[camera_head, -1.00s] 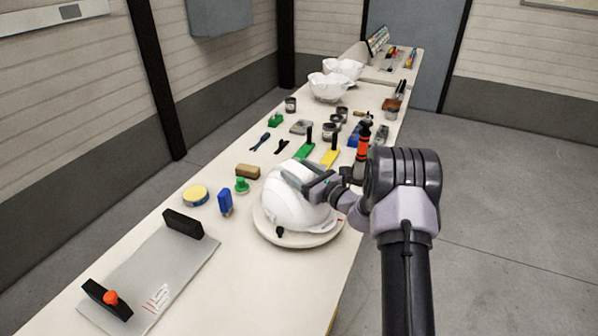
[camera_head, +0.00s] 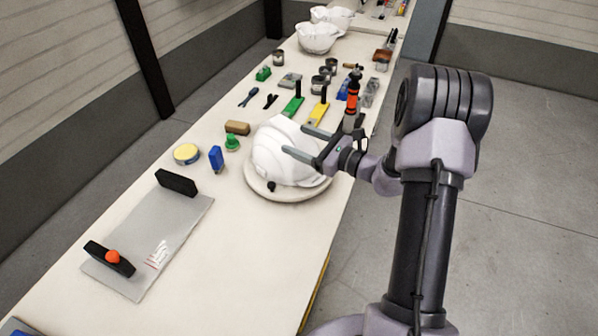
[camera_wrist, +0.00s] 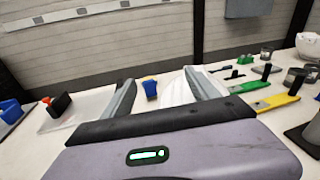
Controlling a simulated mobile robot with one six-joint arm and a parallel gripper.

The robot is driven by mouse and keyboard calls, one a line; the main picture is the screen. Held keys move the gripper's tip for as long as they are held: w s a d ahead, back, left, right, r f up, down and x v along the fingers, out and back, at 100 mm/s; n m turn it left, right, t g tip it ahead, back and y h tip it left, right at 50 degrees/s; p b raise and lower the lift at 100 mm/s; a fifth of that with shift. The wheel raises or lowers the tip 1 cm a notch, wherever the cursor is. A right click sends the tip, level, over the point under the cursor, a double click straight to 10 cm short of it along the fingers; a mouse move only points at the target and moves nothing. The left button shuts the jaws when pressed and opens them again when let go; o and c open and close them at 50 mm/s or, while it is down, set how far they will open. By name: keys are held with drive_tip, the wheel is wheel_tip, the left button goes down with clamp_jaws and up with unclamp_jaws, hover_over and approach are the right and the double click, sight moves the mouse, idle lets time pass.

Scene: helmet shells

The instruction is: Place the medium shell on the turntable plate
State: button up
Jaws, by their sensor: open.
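The white helmet shell (camera_head: 275,150) sits dome up on the round, pale turntable plate (camera_head: 288,193) near the table's right edge. The plate's rim shows around the shell's near side. My gripper (camera_head: 295,139) is open at the shell's upper right, its two fingers pointing left across the dome in the head view. I cannot tell whether the fingers touch the shell. In the wrist view the open fingers (camera_wrist: 160,88) frame part of the white shell (camera_wrist: 176,90). Two more white shells (camera_head: 317,38) (camera_head: 332,17) stand at the far end of the table.
A grey board with black blocks (camera_head: 150,235) lies at the near left. A yellow tin (camera_head: 187,153), blue block (camera_head: 216,158), green knob (camera_head: 232,143) and brown block (camera_head: 237,128) stand left of the plate. Tools and tins crowd behind it.

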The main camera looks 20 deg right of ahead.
drive_tip(key=s+a+r+n+g+y, duration=0.1)
drive_tip(key=s+a+r+n+g, duration=0.4)
drive_tip(key=s+a+n, duration=0.4)
drive_tip(key=s+a+r+n+g, duration=0.4)
drive_tip(key=s+a+r+g, duration=0.15)
drive_tip(key=a, duration=0.55)
drive_tip(key=s+d+n+t+h, duration=0.1)
drive_tip(key=s+n+h, duration=0.3)
drive_tip(key=s, duration=0.4)
drive_tip(key=s+d+r+n+h, duration=0.1)
drive_tip(key=s+d+n+h, duration=0.2)
drive_tip(key=s+n, duration=0.4)
drive_tip(key=shift+s+t+h, duration=0.35)
drive_tip(key=shift+s+h, duration=0.35)
drive_tip(key=shift+s, duration=0.5)
